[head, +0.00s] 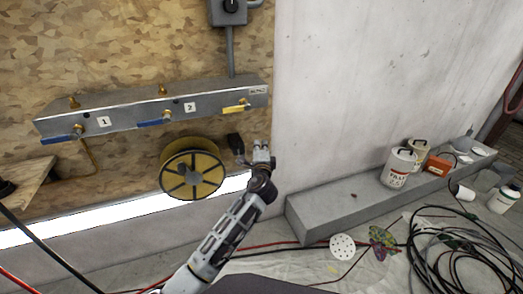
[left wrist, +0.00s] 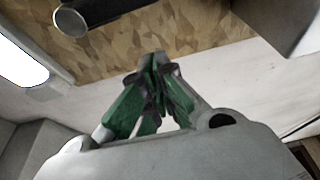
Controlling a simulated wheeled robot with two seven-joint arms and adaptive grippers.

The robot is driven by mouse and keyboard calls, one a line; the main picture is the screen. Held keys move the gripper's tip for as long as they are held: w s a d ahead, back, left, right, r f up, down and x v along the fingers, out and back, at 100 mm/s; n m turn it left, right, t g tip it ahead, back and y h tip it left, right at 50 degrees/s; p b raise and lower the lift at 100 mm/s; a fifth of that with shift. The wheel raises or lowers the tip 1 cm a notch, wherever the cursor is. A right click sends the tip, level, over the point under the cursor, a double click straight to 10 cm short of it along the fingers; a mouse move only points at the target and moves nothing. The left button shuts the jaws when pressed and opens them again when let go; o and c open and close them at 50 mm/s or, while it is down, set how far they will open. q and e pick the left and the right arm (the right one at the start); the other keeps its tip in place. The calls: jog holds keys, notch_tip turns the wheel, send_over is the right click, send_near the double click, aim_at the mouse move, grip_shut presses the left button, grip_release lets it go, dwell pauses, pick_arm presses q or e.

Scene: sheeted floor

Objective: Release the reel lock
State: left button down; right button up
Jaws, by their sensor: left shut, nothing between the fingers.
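A yellow reel (head: 192,170) with dark spokes is mounted on the plywood wall, below the grey manifold bar. A small dark part (head: 235,143) sticks out at the reel's upper right; I cannot tell for sure whether it is the reel lock. My left gripper (head: 261,149) is just to the right of this dark part, with a small gap in the picture. Its green-padded fingers (left wrist: 154,60) are together and empty in the left wrist view. My right gripper is not in view.
The manifold bar (head: 155,107) carries blue and yellow valve handles above the reel. A grey ledge (head: 330,205) holding paint cans (head: 398,167) runs along the right wall. Black hoses (head: 450,250) lie coiled on the sheeted floor.

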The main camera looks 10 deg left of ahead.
aim_at(240, 148)
pick_arm(q)
jog(key=shift+s+a+b, duration=0.15)
jog(key=shift+s+a, duration=0.4)
jog(key=shift+a, duration=0.25)
jog(key=shift+s+a+b, duration=0.15)
jog(key=shift+s+a, duration=0.4)
jog(key=shift+a, duration=0.2)
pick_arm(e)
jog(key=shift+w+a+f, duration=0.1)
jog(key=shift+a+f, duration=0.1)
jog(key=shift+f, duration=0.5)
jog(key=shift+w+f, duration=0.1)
pick_arm(q)
jog(key=shift+s+a+n+b, duration=0.1)
jog(key=shift+a+n+b, duration=0.05)
jog(key=shift+n+b, duration=0.3)
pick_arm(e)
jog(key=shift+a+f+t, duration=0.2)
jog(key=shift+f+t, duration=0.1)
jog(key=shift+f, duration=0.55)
